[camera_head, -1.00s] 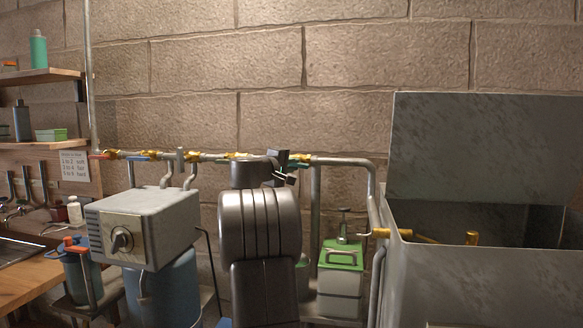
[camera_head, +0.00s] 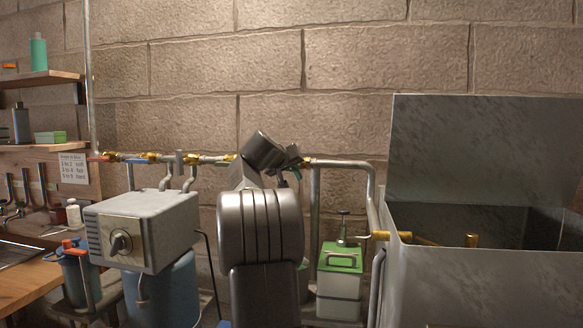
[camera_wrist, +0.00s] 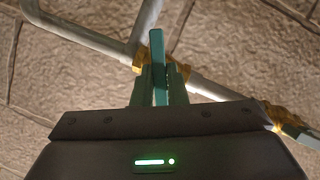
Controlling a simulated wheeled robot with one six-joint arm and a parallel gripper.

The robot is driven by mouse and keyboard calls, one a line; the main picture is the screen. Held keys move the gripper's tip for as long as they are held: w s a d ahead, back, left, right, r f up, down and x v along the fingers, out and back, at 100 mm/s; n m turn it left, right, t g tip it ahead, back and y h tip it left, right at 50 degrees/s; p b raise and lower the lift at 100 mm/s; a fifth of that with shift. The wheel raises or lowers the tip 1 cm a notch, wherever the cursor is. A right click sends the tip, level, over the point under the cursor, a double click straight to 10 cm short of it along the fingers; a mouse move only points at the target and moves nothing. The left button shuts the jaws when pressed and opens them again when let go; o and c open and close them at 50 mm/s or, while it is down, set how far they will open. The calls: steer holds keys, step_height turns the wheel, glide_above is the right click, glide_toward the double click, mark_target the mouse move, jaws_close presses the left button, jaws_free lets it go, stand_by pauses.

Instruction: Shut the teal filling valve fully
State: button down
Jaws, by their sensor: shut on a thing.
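The teal filling valve's lever (camera_wrist: 158,62) stands between the two fingers of my gripper (camera_wrist: 159,88) in the wrist view, and the gripper is shut on it. The lever lies at a steep angle across the grey pipe. Its brass valve body (camera_wrist: 179,69) shows partly behind the fingers. My arm and wrist hide much of the valve there, so the lever's exact angle is hard to tell.
The pipe (camera_head: 340,162) runs along the block wall and bends down beside a large open metal tank (camera_head: 480,268). Other valves with a red lever (camera_head: 98,158) and a blue lever (camera_head: 135,159) sit further left. A grey box (camera_head: 150,228) and a green-topped container (camera_head: 341,257) stand below.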

steer(key=m+y, duration=0.1)
steer(key=m, duration=0.1)
steer(key=m+y, duration=0.1)
steer(key=shift+d+f+m+y, duration=0.1)
steer(key=shift+d+m+y, duration=0.05)
steer(key=shift+m+y, duration=0.2)
stand_by(0.4)
steer(key=c, duration=1.5)
jaws_free()
steer(key=shift+o, duration=0.2)
steer(key=shift+s, duration=0.1)
steer(key=b+v, duration=0.2)
steer(key=v, duration=1.1)
steer(key=shift+s, duration=0.4)
